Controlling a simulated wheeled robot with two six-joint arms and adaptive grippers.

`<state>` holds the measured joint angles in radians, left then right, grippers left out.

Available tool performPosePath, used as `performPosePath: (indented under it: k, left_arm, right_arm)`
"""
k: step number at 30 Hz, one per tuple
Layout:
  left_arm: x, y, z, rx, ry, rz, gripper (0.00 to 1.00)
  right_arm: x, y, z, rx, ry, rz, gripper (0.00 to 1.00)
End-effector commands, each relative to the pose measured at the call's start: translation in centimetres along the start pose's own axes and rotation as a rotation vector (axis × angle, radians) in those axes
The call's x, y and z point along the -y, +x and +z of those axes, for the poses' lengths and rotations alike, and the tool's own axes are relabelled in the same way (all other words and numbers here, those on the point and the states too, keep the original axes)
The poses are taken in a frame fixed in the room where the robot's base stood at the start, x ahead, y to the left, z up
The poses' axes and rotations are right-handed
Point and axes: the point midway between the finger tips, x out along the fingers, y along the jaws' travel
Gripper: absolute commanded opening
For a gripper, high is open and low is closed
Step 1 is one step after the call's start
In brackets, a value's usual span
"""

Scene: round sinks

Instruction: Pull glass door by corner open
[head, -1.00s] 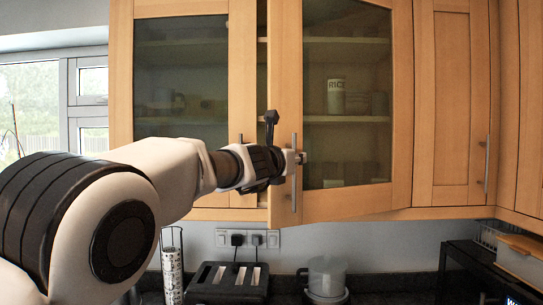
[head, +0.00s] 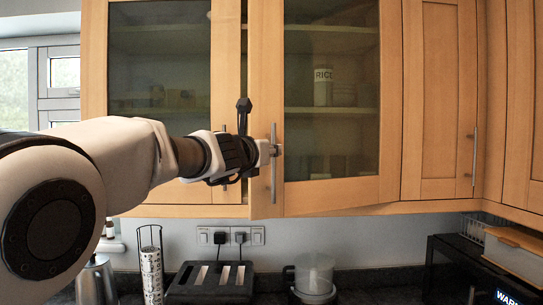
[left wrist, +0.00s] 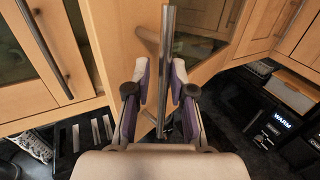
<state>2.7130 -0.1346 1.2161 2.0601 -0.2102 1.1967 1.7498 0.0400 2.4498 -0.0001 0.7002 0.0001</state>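The right-hand glass door (head: 390,120) of the wall cupboard has a wooden frame and stands slightly ajar. Its lower left corner sits forward of the cupboard front. A vertical metal bar handle (head: 273,185) is on its left stile and also shows in the left wrist view (left wrist: 168,30). My left gripper (head: 275,150) is at this handle, coming from the left. In the left wrist view its two fingers (left wrist: 160,75) stand apart, one on each side of the bar, with some gap on the left. The hold looks loose. My right gripper is in no view.
A closed glass door (head: 95,110) is just left of the ajar one, and a solid wooden door (head: 440,100) is to its right. Below on the counter are a toaster (head: 210,283), a clear-topped jar or appliance (head: 314,275) and a black oven-like box (head: 455,255).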

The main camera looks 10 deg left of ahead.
Motion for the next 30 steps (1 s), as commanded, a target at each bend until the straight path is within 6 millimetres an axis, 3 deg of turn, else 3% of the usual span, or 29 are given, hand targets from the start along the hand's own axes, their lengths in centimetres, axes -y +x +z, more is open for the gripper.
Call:
performPosePath:
  k: [21,30]
  left_arm:
    - [1.0,-5.8,-0.1,0.0,0.001,0.0,0.22]
    - [1.1,-6.1,0.0,0.0,0.0,0.0,0.22]
  right_arm:
    - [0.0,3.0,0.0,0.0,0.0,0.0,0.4]
    - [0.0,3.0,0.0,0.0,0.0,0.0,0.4]
